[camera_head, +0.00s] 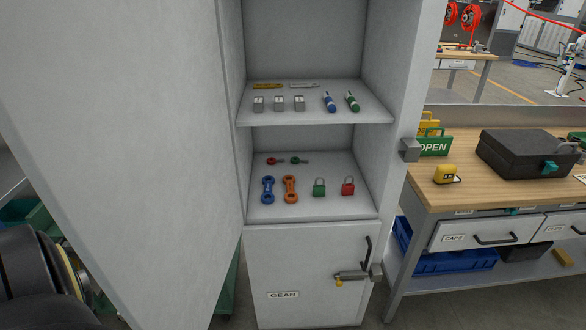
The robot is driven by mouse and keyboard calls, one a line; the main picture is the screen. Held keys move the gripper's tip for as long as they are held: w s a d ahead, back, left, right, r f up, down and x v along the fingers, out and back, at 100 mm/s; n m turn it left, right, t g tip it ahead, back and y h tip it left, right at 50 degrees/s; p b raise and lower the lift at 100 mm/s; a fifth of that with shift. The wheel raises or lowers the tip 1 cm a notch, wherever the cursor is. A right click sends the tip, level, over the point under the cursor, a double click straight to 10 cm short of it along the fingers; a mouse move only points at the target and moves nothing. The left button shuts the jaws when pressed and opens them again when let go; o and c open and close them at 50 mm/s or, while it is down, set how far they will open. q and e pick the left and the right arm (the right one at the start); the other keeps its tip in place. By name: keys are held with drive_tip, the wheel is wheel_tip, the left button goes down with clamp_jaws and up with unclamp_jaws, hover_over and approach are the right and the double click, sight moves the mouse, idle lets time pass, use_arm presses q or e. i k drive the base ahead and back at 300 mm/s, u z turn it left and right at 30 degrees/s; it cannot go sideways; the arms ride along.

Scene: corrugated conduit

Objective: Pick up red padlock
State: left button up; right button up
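The red padlock (348,187) stands on the lower open shelf (330,212) of a grey cabinet, at the right end of the front row. A green padlock (319,188) stands just left of it, apart from it. No gripper shows in the head view. A dark rounded arm part of mine (35,275) shows at the lower left, left of the open cabinet door. Nothing touches the red padlock.
The open cabinet door (130,150) fills the left side. Orange (290,189) and blue (267,190) links share the shelf. The upper shelf (365,117) hangs above. A workbench (475,195) with a black case (530,152) stands at right.

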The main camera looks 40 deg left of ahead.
sight(347, 189)
drive_tip(key=u, duration=0.95)
drive_tip(key=i, duration=0.8)
drive_tip(key=u, duration=0.9)
